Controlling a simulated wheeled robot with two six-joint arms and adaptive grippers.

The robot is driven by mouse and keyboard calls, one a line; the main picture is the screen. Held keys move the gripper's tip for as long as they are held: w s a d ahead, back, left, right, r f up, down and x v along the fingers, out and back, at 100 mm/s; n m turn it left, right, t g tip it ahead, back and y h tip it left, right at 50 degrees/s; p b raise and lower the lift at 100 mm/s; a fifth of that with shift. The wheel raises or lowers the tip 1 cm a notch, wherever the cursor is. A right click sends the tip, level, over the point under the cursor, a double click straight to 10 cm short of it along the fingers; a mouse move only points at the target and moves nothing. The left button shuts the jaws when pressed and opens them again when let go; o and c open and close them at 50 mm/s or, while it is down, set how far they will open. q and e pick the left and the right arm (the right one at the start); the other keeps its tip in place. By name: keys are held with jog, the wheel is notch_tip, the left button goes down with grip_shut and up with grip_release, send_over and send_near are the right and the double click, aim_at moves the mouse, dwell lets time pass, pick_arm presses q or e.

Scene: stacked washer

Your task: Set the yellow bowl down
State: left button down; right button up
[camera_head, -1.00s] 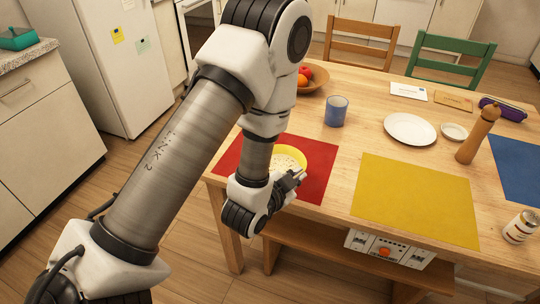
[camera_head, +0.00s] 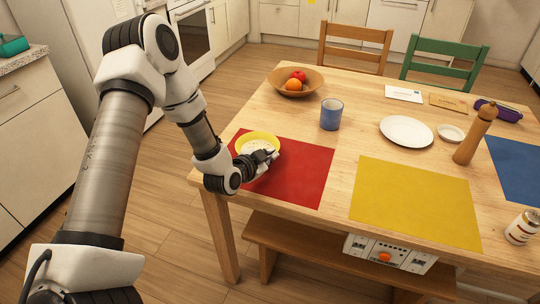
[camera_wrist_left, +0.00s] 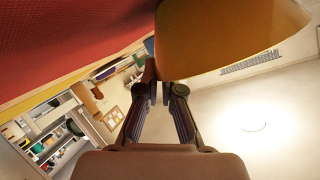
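The yellow bowl (camera_head: 257,137) is upright at the back left part of the red mat (camera_head: 300,180), with pale speckled contents inside. My left gripper (camera_head: 266,157) is at the bowl's near right side, shut on its wall. In the left wrist view the bowl (camera_wrist_left: 230,38) fills the upper right, with its wall between the fingertips (camera_wrist_left: 163,82). The red mat (camera_wrist_left: 60,45) spans the upper left there. The bowl's underside is hidden, so I cannot tell whether it touches the mat. My right gripper is not in view.
A blue cup (camera_head: 331,115) and a wooden fruit bowl (camera_head: 313,82) stand behind the red mat. A yellow mat (camera_head: 415,200), white plate (camera_head: 406,131) and pepper mill (camera_head: 474,137) lie to the right. Most of the red mat is bare.

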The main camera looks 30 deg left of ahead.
pick_arm(q)
jog(key=shift+r, duration=0.1)
jog(key=shift+s, duration=0.1)
jog(key=c, duration=1.3)
grip_release()
